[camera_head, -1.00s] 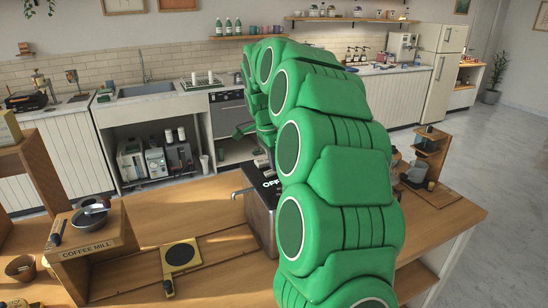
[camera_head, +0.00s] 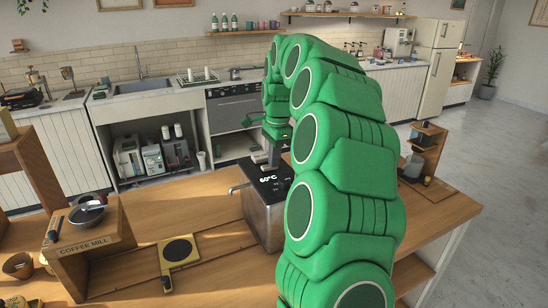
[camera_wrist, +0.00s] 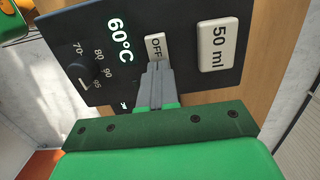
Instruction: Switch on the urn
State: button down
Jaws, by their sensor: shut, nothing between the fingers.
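The urn (camera_head: 262,215) is a dark metal box with a tap on its left side, standing on the wooden counter. Its top display glows 60°C, also in the wrist view (camera_wrist: 120,40). In the wrist view its black panel carries a knob (camera_wrist: 82,72) marked 70 to 95, a pale switch (camera_wrist: 155,45) lettered OFF and a pale 50 ml button (camera_wrist: 218,47). My gripper (camera_head: 273,160) is shut and empty, pointing down over the panel. In the wrist view its fingertips (camera_wrist: 155,68) are at the OFF switch's lower edge and cover part of it; contact is unclear.
A coffee mill stand (camera_head: 88,240) with a dark bowl stands at the left. A small yellow-framed plate (camera_head: 180,251) lies on the counter left of the urn. A wooden stand (camera_head: 428,150) with cups is at the right. My green arm hides the counter's middle right.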

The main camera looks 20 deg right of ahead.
aim_at(268, 168)
jog(key=shift+s+a+f, duration=0.15)
jog(key=shift+f, duration=0.6)
jog(key=shift+s+a+f+g, duration=0.1)
jog(key=shift+a+g, duration=0.05)
jog(key=shift+a, duration=0.35)
jog(key=shift+a+f+g, duration=0.1)
jog(key=shift+a+g, duration=0.05)
jog(key=shift+a, duration=0.3)
jog(key=shift+f, duration=0.1)
jog(key=shift+s, duration=0.1)
notch_tip(268, 168, up, 16)
jog(key=d, duration=0.3)
jog(key=shift+w, duration=0.35)
jog(key=shift+a, duration=0.1)
